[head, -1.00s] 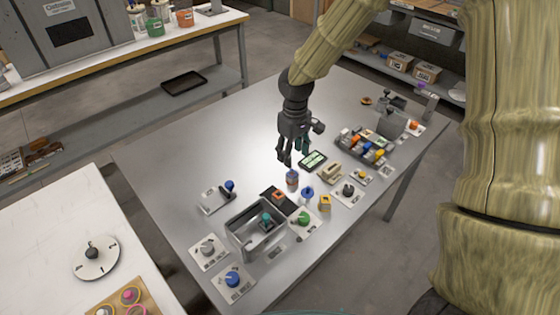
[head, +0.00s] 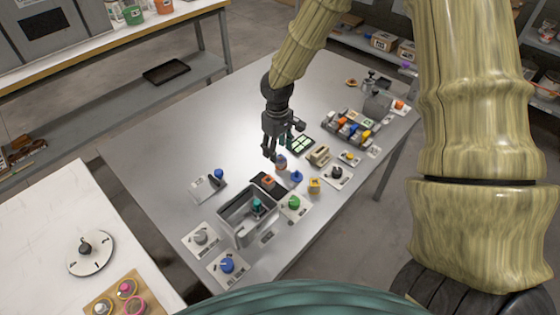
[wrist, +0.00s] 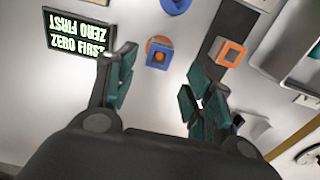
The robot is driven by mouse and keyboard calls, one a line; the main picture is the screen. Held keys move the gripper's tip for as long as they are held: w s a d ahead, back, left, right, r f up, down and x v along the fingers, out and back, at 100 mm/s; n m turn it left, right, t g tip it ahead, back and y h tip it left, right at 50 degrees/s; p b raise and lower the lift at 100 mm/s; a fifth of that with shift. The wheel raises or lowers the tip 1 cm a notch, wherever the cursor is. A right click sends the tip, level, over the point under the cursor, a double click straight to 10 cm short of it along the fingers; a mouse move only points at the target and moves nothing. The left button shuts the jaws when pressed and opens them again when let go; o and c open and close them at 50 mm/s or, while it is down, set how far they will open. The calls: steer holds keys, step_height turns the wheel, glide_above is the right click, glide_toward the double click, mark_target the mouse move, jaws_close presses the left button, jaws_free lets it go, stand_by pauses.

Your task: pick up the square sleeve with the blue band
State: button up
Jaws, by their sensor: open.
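A small square-ended piece with a blue face and a round hole (wrist: 158,55) shows between my open fingers in the wrist view, with an orange round part at its edge. It best fits the square sleeve with the blue band. In the head view it appears as a small bluish piece (head: 281,162) beside my fingertips, partly covered by them. My gripper (head: 270,156) is open and empty above the grey table; its fingers also show in the wrist view (wrist: 162,68). An orange square sleeve (wrist: 230,53) lies to the right on a dark pad; any band on it is unclear.
A grey open bin (head: 245,222) stands near the front. A blue round piece (head: 296,176) and a yellow block (head: 314,185) stand close by. A green-lit sign (head: 300,144) and a rack of colored items (head: 352,127) lie beyond. The table's far left is clear.

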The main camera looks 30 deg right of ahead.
mark_target(279, 157)
steer(key=shift+d+f+p, duration=0.2)
steer(key=shift+f+p, duration=0.5)
steer(key=shift+f, duration=1.7)
steer(key=c, duration=0.9)
